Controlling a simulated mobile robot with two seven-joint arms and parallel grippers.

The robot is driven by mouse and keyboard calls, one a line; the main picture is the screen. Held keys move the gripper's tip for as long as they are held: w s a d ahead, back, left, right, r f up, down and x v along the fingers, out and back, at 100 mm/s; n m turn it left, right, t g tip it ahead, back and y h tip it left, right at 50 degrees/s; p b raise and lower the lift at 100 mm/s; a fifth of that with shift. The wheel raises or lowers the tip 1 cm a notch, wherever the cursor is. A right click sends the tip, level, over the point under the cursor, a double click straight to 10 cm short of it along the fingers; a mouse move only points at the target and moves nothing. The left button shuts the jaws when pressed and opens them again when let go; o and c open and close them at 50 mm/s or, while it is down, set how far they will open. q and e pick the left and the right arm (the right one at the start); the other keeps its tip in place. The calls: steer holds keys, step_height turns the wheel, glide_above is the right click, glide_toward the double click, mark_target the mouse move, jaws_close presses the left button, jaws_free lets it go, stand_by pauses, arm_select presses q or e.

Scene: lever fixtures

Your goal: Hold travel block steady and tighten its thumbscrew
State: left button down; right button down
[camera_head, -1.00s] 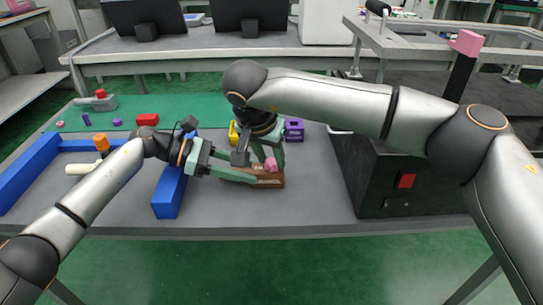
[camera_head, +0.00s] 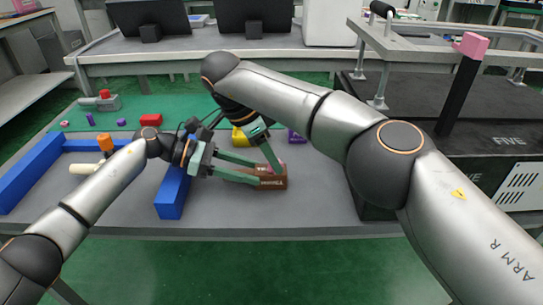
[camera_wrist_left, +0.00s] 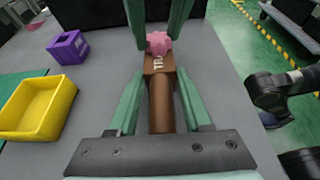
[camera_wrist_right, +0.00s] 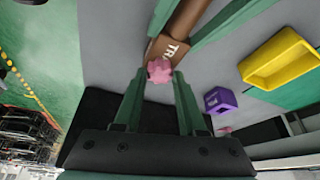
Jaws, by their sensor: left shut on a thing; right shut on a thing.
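The travel block (camera_head: 272,183) is brown with white lettering and lies on the grey table near its front edge. It also shows in the left wrist view (camera_wrist_left: 157,64), with a brown rod-like part running toward the left palm. My left gripper (camera_head: 256,172) is shut on the block, its green fingers along both sides. The pink thumbscrew (camera_wrist_left: 158,43) sits at the block's lettered end. My right gripper (camera_wrist_right: 159,74) is shut on the thumbscrew, which shows between its fingertips in the right wrist view (camera_wrist_right: 159,69). In the head view the fingers partly hide the thumbscrew.
A yellow bin (camera_wrist_left: 38,107) and a purple box (camera_wrist_left: 68,48) stand behind the block. A blue bar (camera_head: 172,192) lies left of it, under my left wrist. A dark box (camera_head: 375,208) stands to the right. The table front is clear.

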steer(key=shift+w+m, duration=0.1)
steer(key=shift+m, duration=0.4)
steer(key=shift+c, duration=2.3)
jaws_free()
steer(key=shift+n, duration=0.3)
